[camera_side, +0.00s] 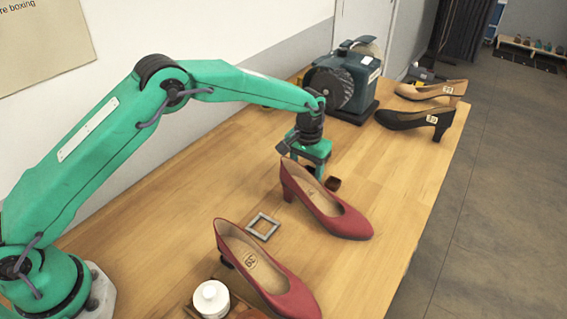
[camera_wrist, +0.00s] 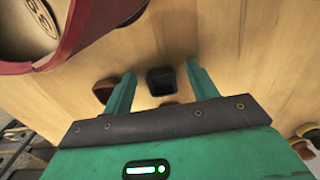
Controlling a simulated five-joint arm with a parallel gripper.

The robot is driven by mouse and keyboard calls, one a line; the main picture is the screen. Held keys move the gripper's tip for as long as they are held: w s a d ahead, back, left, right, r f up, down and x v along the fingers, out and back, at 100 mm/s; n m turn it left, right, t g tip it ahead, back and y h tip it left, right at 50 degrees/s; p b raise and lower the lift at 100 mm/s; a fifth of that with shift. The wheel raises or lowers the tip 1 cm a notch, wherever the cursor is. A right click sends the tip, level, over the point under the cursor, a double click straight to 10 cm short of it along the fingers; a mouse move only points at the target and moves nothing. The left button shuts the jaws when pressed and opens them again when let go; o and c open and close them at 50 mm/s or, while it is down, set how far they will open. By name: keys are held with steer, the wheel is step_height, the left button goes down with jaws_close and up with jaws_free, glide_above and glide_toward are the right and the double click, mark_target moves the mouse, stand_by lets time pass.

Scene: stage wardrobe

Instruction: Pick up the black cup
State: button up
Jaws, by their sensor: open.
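The black cup (camera_wrist: 160,80) is a small, dark, square-mouthed thing on the wooden table in the wrist view. It lies between the two green fingers of my gripper (camera_wrist: 159,70), with a gap on each side. My gripper is open and points down. In the side view my gripper (camera_side: 316,168) is low over the table behind a red shoe (camera_side: 325,205). I cannot make out the black cup for certain there; the shoe and fingers cover that spot.
Small brown things (camera_wrist: 104,90) lie close by the left finger and behind the cup. A second red shoe (camera_side: 262,268), a grey square frame (camera_side: 263,226) and a white jar (camera_side: 211,299) are nearer the camera. A grinder-like machine (camera_side: 342,85) and more shoes (camera_side: 415,119) stand farther back.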

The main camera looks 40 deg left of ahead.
steer(key=shift+c, duration=0.5)
steer(key=c, duration=0.9)
steer(key=shift+r, duration=0.15)
steer(key=shift+c, duration=0.2)
step_height(320, 180, up, 10)
